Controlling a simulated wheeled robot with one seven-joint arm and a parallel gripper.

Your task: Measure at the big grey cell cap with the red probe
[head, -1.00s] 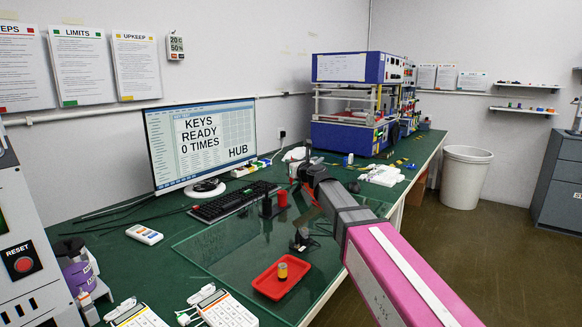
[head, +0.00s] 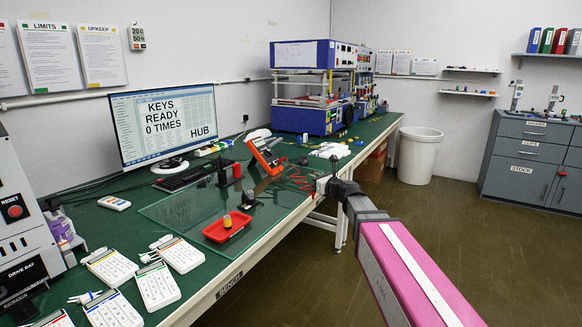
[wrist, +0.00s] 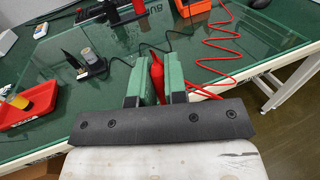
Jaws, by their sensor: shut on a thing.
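My gripper (wrist: 157,70) is shut on the red probe (wrist: 157,85), which stands between its green fingers in the wrist view. In the head view my gripper (head: 324,186) hangs by the bench's front edge. A red coiled cable (wrist: 222,70) runs near the probe toward the orange meter (head: 265,156). A cell with a grey top (wrist: 88,56) stands on a small black holder (wrist: 93,70), ahead and left of my gripper, apart from the probe. A dark pointed piece (wrist: 70,60) rises beside the cell. The probe's tip is not clear.
A red tray (head: 211,236) with a yellow-topped cell (head: 227,222) lies left of the holder. Red (head: 237,171) and black (head: 222,176) stands are behind, near the keyboard (head: 180,180). Several white keypads (head: 157,285) lie front left. Open floor is right of the bench.

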